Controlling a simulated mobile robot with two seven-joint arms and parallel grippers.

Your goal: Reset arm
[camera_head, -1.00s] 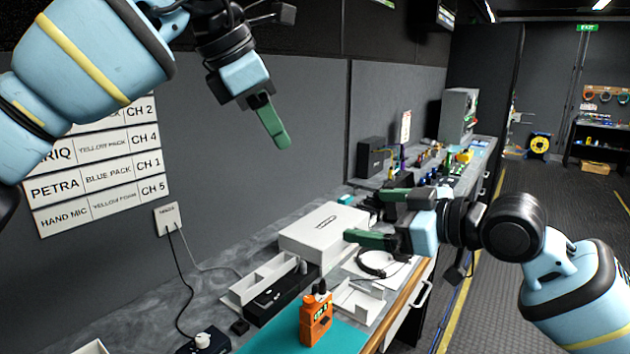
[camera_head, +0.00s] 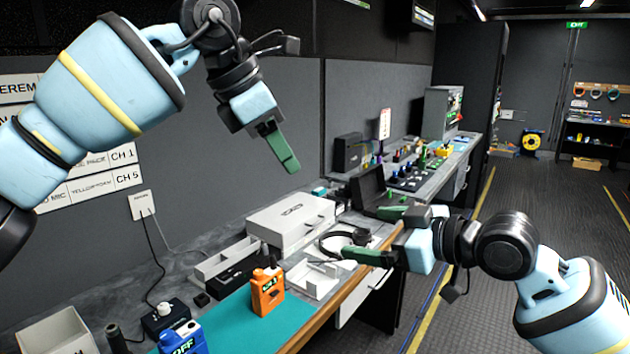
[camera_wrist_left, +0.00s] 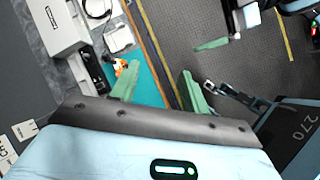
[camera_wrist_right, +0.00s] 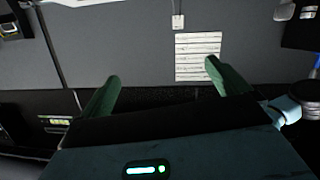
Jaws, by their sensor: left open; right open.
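My left gripper (camera_head: 281,150) is raised in front of the grey wall panel at upper left, above the desk. Its green fingers point down and are apart and empty in the left wrist view (camera_wrist_left: 157,82). My right gripper (camera_head: 362,234) reaches in from the right near the desk's front edge, its green fingers pointing left. They are apart with nothing between them in the right wrist view (camera_wrist_right: 165,75). In the head view the right gripper overlaps the headset (camera_head: 345,240) and the desk edge; I cannot tell how far above them it is.
An orange pack (camera_head: 267,291) stands on the teal mat (camera_head: 235,325). A white case (camera_head: 292,222) lies behind it. A blue pack (camera_head: 182,338) and an open grey box (camera_head: 55,333) are at the near left. The floor (camera_head: 545,220) to the right is clear.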

